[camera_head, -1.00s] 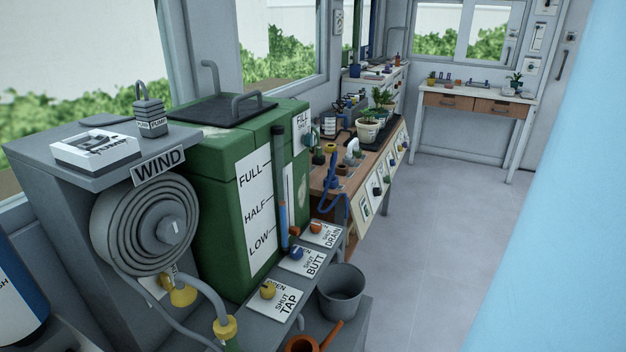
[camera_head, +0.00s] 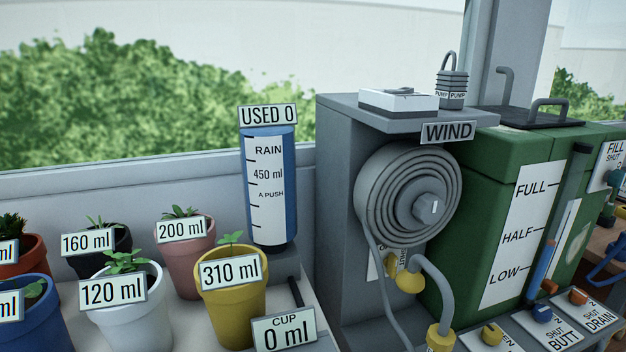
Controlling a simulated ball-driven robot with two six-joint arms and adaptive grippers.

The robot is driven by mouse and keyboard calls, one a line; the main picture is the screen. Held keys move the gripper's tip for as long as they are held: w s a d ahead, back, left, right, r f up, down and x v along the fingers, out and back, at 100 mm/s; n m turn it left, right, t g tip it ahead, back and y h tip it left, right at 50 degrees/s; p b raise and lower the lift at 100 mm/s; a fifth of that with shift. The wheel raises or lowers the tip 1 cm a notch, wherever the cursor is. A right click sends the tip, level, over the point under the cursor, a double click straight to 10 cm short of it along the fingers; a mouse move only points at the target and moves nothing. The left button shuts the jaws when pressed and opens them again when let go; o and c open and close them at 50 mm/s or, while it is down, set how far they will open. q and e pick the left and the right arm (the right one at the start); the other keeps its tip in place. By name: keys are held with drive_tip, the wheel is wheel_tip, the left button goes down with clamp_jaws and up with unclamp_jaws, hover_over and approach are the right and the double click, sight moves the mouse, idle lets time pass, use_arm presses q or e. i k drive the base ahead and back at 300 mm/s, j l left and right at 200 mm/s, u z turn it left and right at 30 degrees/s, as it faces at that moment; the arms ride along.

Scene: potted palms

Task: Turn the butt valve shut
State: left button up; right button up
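The butt valve is a blue knob (camera_head: 542,313) at the lower right, on a white plate (camera_head: 556,335) marked SHUT and BUTT. The knob's exact pointing direction is too small to tell. It stands in front of the green water butt (camera_head: 480,200), whose white gauge reads FULL, HALF and LOW; a tube with blue in its lower part stands at the gauge's right. A yellow tap knob (camera_head: 491,333) is left of the blue knob and an orange drain knob (camera_head: 577,296) is right of it. Neither of my grippers shows in the view.
A grey hose reel (camera_head: 407,195) under a WIND sign (camera_head: 447,131) stands left of the butt. A blue rain dispenser (camera_head: 268,190) and several labelled potted plants, including a yellow pot (camera_head: 232,300), fill the left. A CUP sign (camera_head: 284,330) stands in front.

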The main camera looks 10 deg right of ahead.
sight(543, 313)
drive_tip(key=z, duration=1.8)
